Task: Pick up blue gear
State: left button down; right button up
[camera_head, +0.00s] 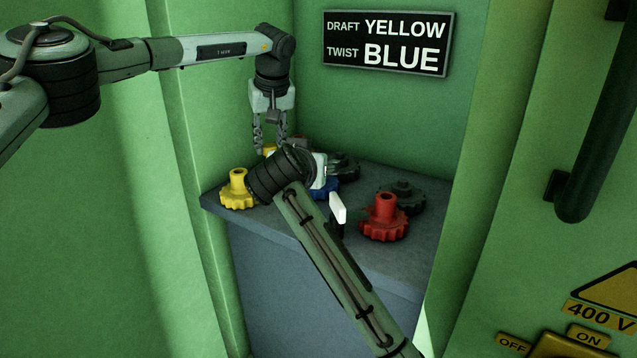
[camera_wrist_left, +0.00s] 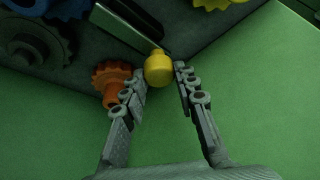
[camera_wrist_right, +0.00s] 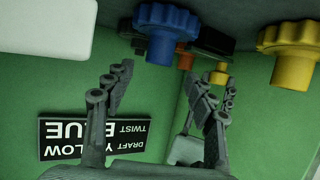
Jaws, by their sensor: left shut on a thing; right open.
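The blue gear (camera_head: 325,187) is on the grey shelf, partly hidden behind my right wrist in the head view. In the right wrist view the blue gear (camera_wrist_right: 162,38) is beyond my open right gripper (camera_wrist_right: 160,88), apart from the fingers. The blue gear (camera_wrist_left: 48,10) shows only partly in the left wrist view's top left corner. My left gripper (camera_head: 270,143) points down at the back left of the shelf. In the left wrist view, its fingers (camera_wrist_left: 163,72) are shut on a small yellow knob (camera_wrist_left: 158,70).
A yellow gear (camera_head: 238,190) stands at the shelf's left and a red gear (camera_head: 384,218) at the right, near dark gears (camera_head: 406,193). A sign (camera_head: 388,43) reads "DRAFT YELLOW, TWIST BLUE". Green walls close in the shelf (camera_head: 300,238).

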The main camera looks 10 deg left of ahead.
jog(key=shift+x, duration=2.95)
jog(key=shift+s+d+f, duration=0.1)
grip_shut()
